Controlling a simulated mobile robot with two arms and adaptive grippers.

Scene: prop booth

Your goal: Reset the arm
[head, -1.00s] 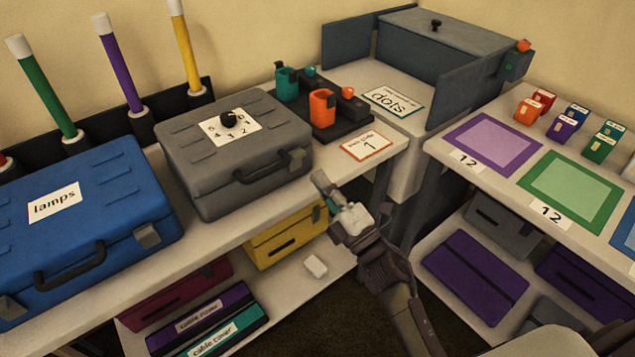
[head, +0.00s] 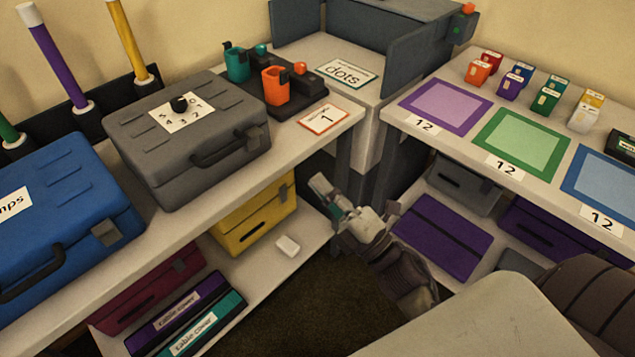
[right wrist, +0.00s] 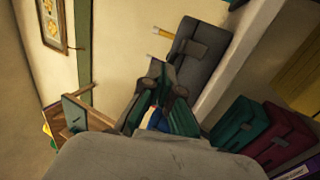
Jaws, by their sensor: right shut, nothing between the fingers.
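My right gripper (head: 328,194) is shut and empty in the head view. It hangs in free air in front of the gap between the two benches, right of the yellow drawer box (head: 254,218). It touches nothing that I can see. My left gripper is not in view. The right wrist view is tilted, with a large grey part of my own arm filling its bottom.
The left bench carries a blue case (head: 62,222), a grey case (head: 188,145) and a caddy with teal and orange cups (head: 276,85). The right bench (head: 403,121) holds coloured mats and small boxes. A white block (head: 288,246) lies on the lower shelf.

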